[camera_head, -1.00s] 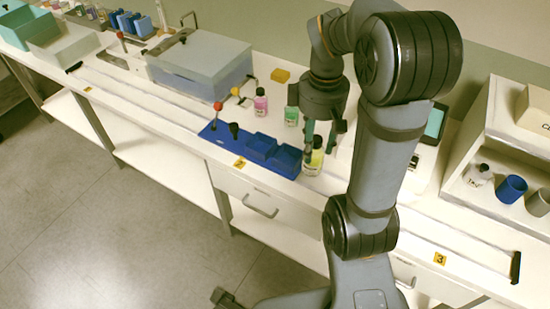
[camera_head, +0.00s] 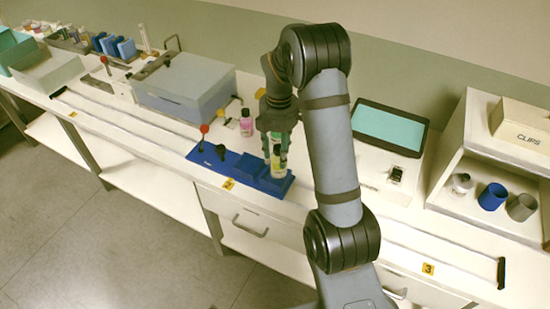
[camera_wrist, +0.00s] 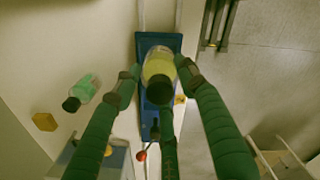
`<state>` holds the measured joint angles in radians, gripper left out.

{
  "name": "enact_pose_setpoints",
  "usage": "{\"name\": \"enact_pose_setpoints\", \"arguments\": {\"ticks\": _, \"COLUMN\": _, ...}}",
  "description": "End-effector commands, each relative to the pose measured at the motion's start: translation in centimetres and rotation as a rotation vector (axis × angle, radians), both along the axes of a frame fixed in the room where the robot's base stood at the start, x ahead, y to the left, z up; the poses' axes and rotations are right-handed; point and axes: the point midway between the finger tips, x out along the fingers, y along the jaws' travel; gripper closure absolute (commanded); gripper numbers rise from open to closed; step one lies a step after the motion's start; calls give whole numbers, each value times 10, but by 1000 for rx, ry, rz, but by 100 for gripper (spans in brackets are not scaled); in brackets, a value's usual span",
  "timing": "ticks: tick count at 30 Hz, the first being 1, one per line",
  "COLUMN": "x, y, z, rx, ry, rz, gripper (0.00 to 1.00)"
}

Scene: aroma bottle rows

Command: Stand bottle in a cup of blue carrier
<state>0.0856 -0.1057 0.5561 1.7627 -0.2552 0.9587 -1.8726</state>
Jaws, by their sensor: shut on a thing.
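The blue carrier (camera_head: 212,157) lies on the counter near its front edge, with square cups toward its right end. My gripper (camera_head: 277,150) is shut on a bottle (camera_head: 277,165) with yellow contents and a dark cap. The bottle is roughly upright at the carrier's right-end cup; I cannot tell whether its base is above or inside the cup. In the wrist view, the gripper fingers (camera_wrist: 157,72) close around the bottle (camera_wrist: 158,64), which covers part of the carrier (camera_wrist: 172,42).
A pink bottle (camera_head: 246,126) stands behind the carrier. A green bottle (camera_wrist: 86,88) and a yellow block (camera_wrist: 44,121) show beside it in the wrist view. A red-knobbed lever (camera_head: 204,129) rises at the carrier's left, near a grey box (camera_head: 185,84). A shelf with cups (camera_head: 492,196) stands right.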

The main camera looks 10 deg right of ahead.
Motion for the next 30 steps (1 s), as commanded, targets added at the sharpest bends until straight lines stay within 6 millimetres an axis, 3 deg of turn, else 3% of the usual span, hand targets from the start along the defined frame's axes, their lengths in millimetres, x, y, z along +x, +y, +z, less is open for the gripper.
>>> {"name": "enact_pose_setpoints", "arguments": {"ticks": 5, "x": 11, "y": 6, "z": -8, "rx": 0, "ry": 0, "rz": -1, "gripper": 100}}
{"name": "enact_pose_setpoints", "arguments": {"ticks": 15, "x": 11, "y": 7, "z": -47, "rx": 1, "ry": 0, "rz": -2, "gripper": 100}}
{"name": "enact_pose_setpoints", "arguments": {"ticks": 27, "x": 11, "y": 6, "z": -53, "rx": 0, "ry": -1, "rz": -2, "gripper": 100}}
{"name": "enact_pose_setpoints", "arguments": {"ticks": 28, "x": 11, "y": 6, "z": -52, "rx": 0, "ry": -1, "rz": -2, "gripper": 57}}
{"name": "enact_pose_setpoints", "arguments": {"ticks": 30, "x": 11, "y": 6, "z": -51, "rx": 0, "ry": -1, "rz": -2, "gripper": 53}}
